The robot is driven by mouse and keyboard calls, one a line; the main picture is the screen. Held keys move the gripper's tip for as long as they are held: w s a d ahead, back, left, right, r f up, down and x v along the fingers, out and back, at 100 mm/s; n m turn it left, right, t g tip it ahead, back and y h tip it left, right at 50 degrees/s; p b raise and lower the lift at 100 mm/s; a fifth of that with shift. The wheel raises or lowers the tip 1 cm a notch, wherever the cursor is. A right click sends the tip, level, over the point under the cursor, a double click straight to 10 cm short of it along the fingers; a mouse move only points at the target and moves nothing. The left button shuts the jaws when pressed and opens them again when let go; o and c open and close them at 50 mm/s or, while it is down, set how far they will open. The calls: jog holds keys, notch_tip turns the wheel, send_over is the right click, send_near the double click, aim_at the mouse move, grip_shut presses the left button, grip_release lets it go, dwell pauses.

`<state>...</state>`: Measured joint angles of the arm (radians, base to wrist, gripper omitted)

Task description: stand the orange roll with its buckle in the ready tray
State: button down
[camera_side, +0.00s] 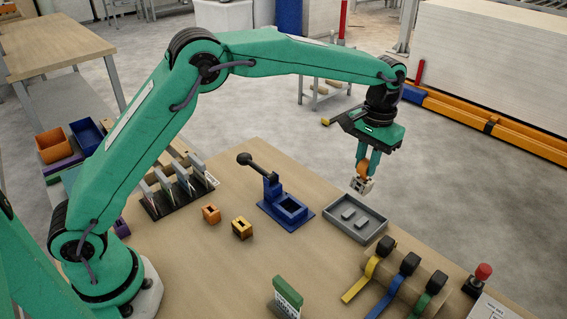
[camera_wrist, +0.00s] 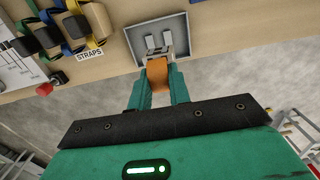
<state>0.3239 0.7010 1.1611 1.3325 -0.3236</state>
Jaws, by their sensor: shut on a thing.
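My gripper (camera_side: 368,160) is shut on the orange roll (camera_side: 363,167), which hangs between its green fingers above the table. A pale metallic buckle (camera_side: 361,185) sits at the roll's lower end, below the fingertips. The grey tray (camera_side: 378,236) lies on the table beneath, with two small raised grey blocks inside. In the wrist view the orange roll (camera_wrist: 157,76) is between the fingers, and the buckle (camera_wrist: 152,52) overlaps the near part of the tray (camera_wrist: 184,20).
A blue lever press (camera_side: 285,206) stands left of the tray. Yellow, blue and green straps (camera_side: 394,287) and a red button (camera_side: 483,271) are at right.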

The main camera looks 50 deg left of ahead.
aim_at(361, 191)
jog(key=shift+f, duration=0.15)
jog(key=shift+f, duration=2.75)
jog(key=shift+f, duration=1.65)
dwell(0.6)
jog(key=c, duration=1.2)
grip_release()
jog(key=shift+c, duration=0.2)
jog(key=shift+r, duration=0.1)
jog(key=shift+w+d+r, duration=0.1)
jog(key=shift+w+r, duration=0.05)
jog(key=shift+r, duration=3.65)
